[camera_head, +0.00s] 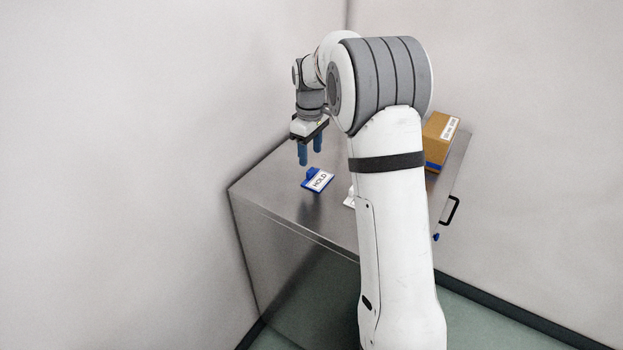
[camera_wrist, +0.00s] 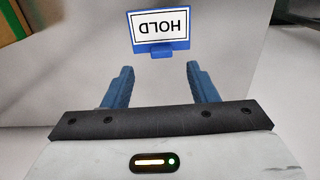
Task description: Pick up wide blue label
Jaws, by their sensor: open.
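The wide blue label (camera_head: 317,180) lies on the metal cabinet top, left of my arm in the head view. It has a blue border, a white face reading HOLD and a blue tab. In the wrist view the label (camera_wrist: 161,28) is ahead of the fingertips, upside down, with its blue tab (camera_wrist: 154,52) on the near side. My gripper (camera_head: 310,153) points down above the cabinet top, close to the label and apart from it. In the wrist view its blue fingers (camera_wrist: 159,78) are spread and nothing is between them.
The metal cabinet top (camera_head: 275,190) is clear around the label, with walls behind. A white object (camera_head: 349,199) is partly hidden by my arm. A cardboard box (camera_head: 437,138) with a white label and blue strip stands at the right. A black handle (camera_head: 453,210) is on the right side.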

